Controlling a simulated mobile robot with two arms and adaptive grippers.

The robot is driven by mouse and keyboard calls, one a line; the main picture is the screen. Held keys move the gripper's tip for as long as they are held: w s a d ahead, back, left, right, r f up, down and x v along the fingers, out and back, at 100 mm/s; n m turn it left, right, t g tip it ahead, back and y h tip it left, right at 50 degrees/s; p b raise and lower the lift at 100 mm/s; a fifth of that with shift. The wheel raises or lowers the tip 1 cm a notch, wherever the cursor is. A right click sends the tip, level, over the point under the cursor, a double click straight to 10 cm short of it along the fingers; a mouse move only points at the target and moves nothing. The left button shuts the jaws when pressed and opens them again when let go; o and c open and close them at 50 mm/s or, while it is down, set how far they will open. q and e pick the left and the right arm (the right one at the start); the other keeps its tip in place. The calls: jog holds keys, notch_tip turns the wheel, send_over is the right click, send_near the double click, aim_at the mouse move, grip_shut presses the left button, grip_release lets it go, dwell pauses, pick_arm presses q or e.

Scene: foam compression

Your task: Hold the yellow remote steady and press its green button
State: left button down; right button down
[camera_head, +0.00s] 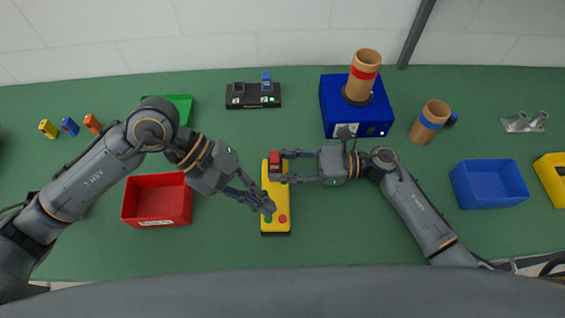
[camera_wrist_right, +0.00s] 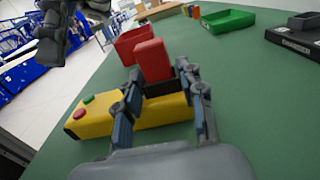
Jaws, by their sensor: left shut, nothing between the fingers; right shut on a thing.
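The yellow remote (camera_head: 275,190) lies on the green table in front of me, its long side running away from me. Its green button (camera_head: 268,218) and red button (camera_head: 282,219) are at the near end, and a red block (camera_head: 275,158) stands at the far end. My right gripper (camera_head: 278,167) is shut on the remote's far end from the right. The right wrist view shows the remote (camera_wrist_right: 150,112) between its fingers, with the green button (camera_wrist_right: 88,99) uncovered.
A red bin (camera_head: 158,222) stands left of the remote, a blue bin (camera_head: 488,184) to the right. A blue box with a brown cylinder (camera_head: 340,112) and a black device (camera_head: 240,98) stand behind. The table before the remote is clear.

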aim_at(264, 218)
pick_arm(q)
jog(key=shift+f, duration=2.1)
jog(key=shift+f, duration=0.1)
jog(key=shift+f, duration=0.35)
